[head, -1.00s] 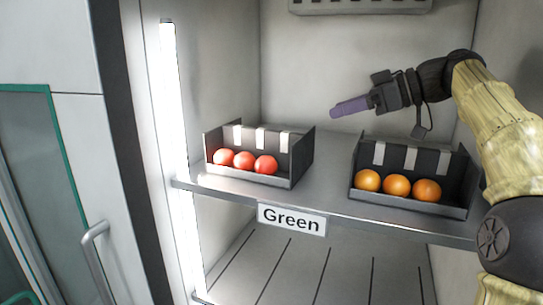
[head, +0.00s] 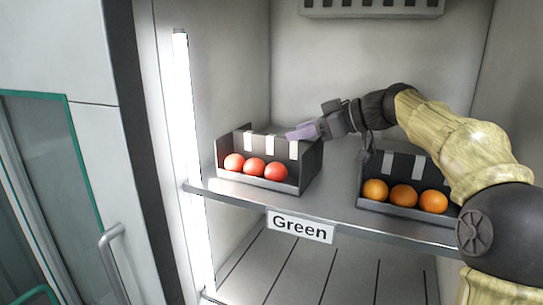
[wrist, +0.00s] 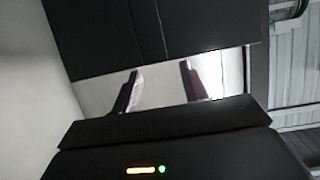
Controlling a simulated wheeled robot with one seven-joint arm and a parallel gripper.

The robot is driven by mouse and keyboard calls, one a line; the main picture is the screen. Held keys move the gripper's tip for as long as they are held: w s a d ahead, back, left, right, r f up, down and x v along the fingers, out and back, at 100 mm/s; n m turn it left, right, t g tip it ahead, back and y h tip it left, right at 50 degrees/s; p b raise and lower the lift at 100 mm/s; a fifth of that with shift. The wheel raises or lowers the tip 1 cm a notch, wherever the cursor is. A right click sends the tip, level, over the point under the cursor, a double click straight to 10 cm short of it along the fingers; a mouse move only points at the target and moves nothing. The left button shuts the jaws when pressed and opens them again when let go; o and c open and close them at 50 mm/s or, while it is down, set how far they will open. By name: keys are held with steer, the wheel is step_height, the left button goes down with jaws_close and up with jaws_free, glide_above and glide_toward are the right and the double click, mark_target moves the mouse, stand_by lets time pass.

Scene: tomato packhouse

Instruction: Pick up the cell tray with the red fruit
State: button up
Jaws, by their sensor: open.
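The dark cell tray with red fruit (head: 304,175) stands on the left of the shelf and holds a row of three red fruits (head: 254,167) at its front. White strips mark its back wall. My gripper (head: 300,133) reaches in from the right, with its purple fingers just above and behind the tray's right back part. In the wrist view my two fingers (wrist: 158,88) are apart with nothing between them, in front of a bright white strip. Whether the fingers touch the tray is unclear.
A second dark tray (head: 390,210) with orange fruit stands on the right of the shelf, below my arm. The shelf (head: 338,205) is bare between the trays. A label reading "Green" (head: 300,226) hangs on its front edge. A slotted grey unit (head: 372,8) is on the back wall.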

mark_target(278, 137)
steer(key=shift+w+a+f, duration=0.1)
steer(key=shift+a+f, duration=0.05)
steer(key=shift+a, duration=0.1)
steer(key=shift+w+a+p, duration=0.15)
steer(key=shift+a+p, duration=0.55)
steer(key=p+x, duration=0.2)
steer(key=x, duration=0.1)
steer(key=shift+a, duration=0.15)
steer(key=shift+w+a+f, duration=0.2)
steer(key=shift+f, duration=0.1)
steer(key=shift+s, duration=0.1)
jaws_close()
